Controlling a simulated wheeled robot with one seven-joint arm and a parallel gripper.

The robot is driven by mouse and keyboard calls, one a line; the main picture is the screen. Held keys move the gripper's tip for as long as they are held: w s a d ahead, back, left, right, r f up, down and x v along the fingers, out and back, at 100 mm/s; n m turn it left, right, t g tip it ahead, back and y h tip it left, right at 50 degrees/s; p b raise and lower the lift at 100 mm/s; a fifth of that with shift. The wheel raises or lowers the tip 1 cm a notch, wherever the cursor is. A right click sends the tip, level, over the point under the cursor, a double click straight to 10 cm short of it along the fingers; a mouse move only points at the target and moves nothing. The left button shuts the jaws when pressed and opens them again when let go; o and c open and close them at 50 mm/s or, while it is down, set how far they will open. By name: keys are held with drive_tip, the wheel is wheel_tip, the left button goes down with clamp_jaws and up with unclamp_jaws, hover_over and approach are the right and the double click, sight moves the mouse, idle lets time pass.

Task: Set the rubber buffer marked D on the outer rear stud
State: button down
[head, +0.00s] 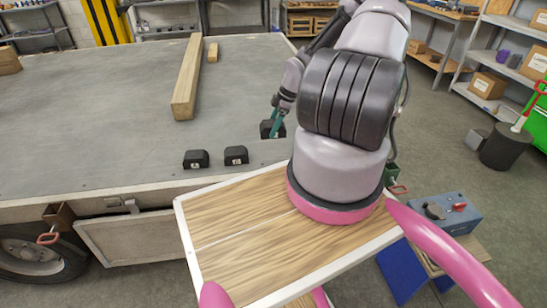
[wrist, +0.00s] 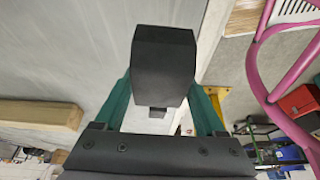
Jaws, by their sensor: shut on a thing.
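My gripper (head: 277,121) has teal fingers and is over the right part of the grey trailer bed (head: 110,105), close to its near edge. It is shut on a black rubber buffer (head: 267,130), which also fills the middle of the wrist view (wrist: 163,65) between both fingers. No letter can be read on the held buffer. Two more black buffers stand on the bed to its left: one (head: 196,160) and another (head: 236,156), with small white marks too small to read surely. I cannot make out the outer rear stud; my arm hides part of the right edge.
A long timber beam (head: 187,80) and a short wood piece (head: 213,52) lie on the bed behind. A wood-topped, white-edged panel (head: 240,225) is in front. A blue box (head: 445,213) stands at right.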

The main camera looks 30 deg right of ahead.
drive_tip(key=shift+s+f+n, duration=0.25)
drive_tip(key=shift+f+n, duration=0.05)
drive_tip(key=shift+f, duration=0.1)
wheel_tip(320, 180, down, 9)
drive_tip(key=shift+d+f, duration=0.1)
drive_tip(key=shift+f, duration=0.1)
idle(0.4)
drive_tip(key=shift+f, duration=0.15)
unclamp_jaws()
drive_tip(key=shift+f, duration=0.1)
